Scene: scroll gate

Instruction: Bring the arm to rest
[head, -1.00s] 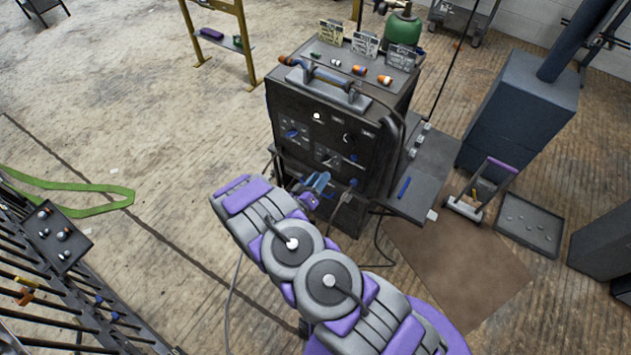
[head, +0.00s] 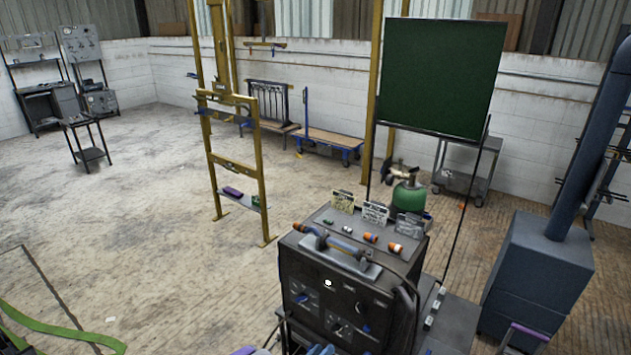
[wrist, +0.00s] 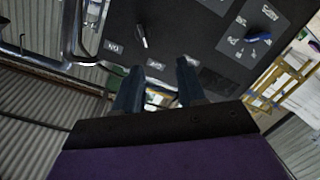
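In the wrist view, my gripper (wrist: 158,76) shows two dark blue fingers standing apart, with nothing held between them. They point toward the dark front panel of the welding machine (wrist: 190,30), with a blue knob (wrist: 257,37) and a pale switch lever (wrist: 142,36) beyond them. Whether the fingertips touch the panel cannot be told. In the head view, the machine (head: 345,295) stands at the lower middle.
A blue-grey column base (head: 535,275) stands right of the machine. A yellow frame (head: 236,165) stands behind left. A green gas bottle (head: 409,195) is behind the machine, before a dark green screen (head: 442,75). Bare floor lies left, with a green strap (head: 60,332).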

